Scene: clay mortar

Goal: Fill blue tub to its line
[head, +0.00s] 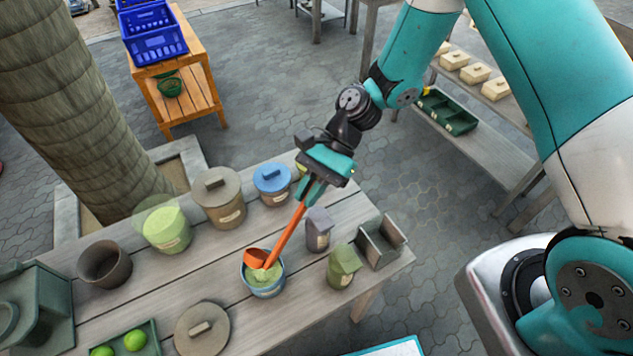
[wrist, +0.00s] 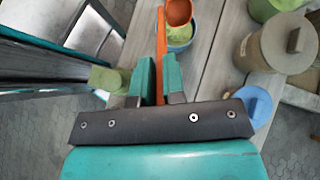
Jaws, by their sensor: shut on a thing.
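My gripper (head: 311,192) is shut on the handle of an orange scoop (head: 288,235). The handle slants down to the left from my fingers, and the scoop's bowl is at the mouth of the blue tub (head: 264,291). Pale green material (head: 268,275) shows inside the tub; I cannot make out its line. In the wrist view my gripper (wrist: 159,88) has the scoop handle (wrist: 161,42) between its fingers, with the bowl (wrist: 179,12) over part of the blue tub (wrist: 181,40). Whether the bowl holds anything is unclear.
On the table (head: 160,285) stand a clear-topped green container (head: 167,230), a lidded taupe pot (head: 220,200), a blue-lidded tub (head: 272,184), an empty-looking brown pot (head: 105,265), a grey container (head: 318,230) and a green container (head: 343,267). A loose lid (head: 202,330) lies in front.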

